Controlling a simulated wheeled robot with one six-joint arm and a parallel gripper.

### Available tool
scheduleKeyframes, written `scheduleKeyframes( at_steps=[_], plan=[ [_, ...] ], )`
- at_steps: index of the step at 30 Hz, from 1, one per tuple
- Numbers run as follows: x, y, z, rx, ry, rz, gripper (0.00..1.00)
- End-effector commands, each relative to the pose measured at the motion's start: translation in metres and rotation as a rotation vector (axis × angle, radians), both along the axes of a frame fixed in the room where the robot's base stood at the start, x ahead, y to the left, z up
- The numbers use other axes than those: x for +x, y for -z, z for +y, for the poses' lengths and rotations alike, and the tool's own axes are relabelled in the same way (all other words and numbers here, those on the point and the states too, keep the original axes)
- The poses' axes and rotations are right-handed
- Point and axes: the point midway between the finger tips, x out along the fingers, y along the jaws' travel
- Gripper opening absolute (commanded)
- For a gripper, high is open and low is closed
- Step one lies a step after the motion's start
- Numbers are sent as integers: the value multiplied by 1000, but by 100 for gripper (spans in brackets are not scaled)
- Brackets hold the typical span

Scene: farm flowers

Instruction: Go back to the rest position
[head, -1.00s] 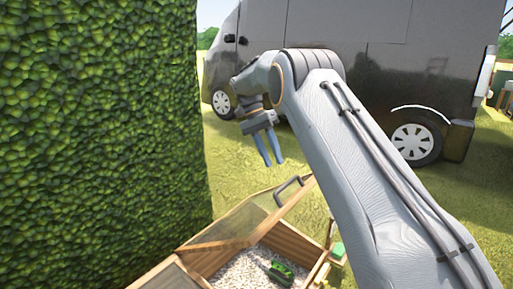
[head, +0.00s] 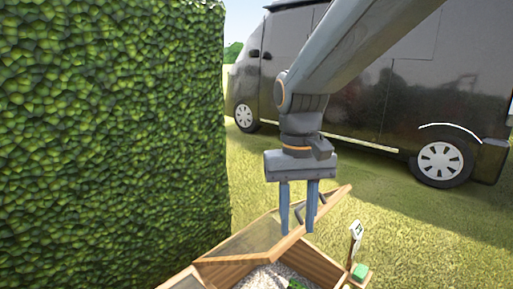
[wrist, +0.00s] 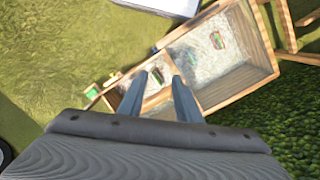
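My gripper (head: 298,231) hangs with its two blue fingers pointing down in the head view. The fingers are apart with nothing between them, so it is open and empty. It appears in front of the raised lid of a wooden box (head: 322,266); I cannot tell the exact gap. In the wrist view the fingers (wrist: 159,80) are spread above the same box (wrist: 240,92), apparently clear of it.
A tall green hedge (head: 110,140) fills the left. A dark van (head: 375,100) stands behind on the grass. The box has a gravel floor (wrist: 205,55) holding small green-and-red items (wrist: 216,40). A small sign (head: 355,238) and a green block (head: 360,272) stand beside it. Open grass lies right.

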Motion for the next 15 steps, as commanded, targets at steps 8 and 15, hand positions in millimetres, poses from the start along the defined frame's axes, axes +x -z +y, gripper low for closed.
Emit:
scheduleKeyframes(
  at_steps=[8, 15],
  plan=[
    [-71, 22, -6, 57, -109, -40, 31],
    [-113, 39, -12, 86, -174, -68, 31]
  ],
)
